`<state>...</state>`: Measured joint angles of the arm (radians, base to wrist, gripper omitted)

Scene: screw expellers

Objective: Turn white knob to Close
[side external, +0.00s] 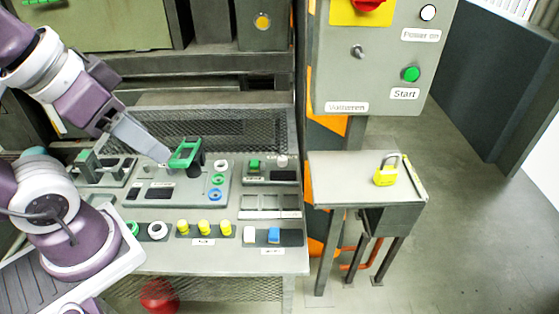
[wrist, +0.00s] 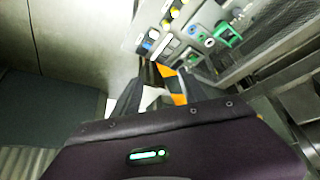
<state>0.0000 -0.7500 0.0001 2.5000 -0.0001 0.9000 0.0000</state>
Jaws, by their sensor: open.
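Another small white knob-like piece (side external: 281,160) sits at the back right of the sloped bench panel. I cannot tell which is the task's white knob, and no "Close" marking is readable. My gripper (side external: 167,158) hangs over the bench panel, close to a green handle-like part (side external: 185,152); contact cannot be told. In the wrist view my gripper (wrist: 161,90) has its dark fingers spread, with nothing seen held between them.
The bench panel (side external: 130,190) carries yellow, blue and white buttons and rings. The control box (side external: 385,85) has a green Start button (side external: 411,74) and a white button (side external: 428,12). A yellow padlock (side external: 386,172) rests on the side stand (side external: 335,165). Floor to the right is clear.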

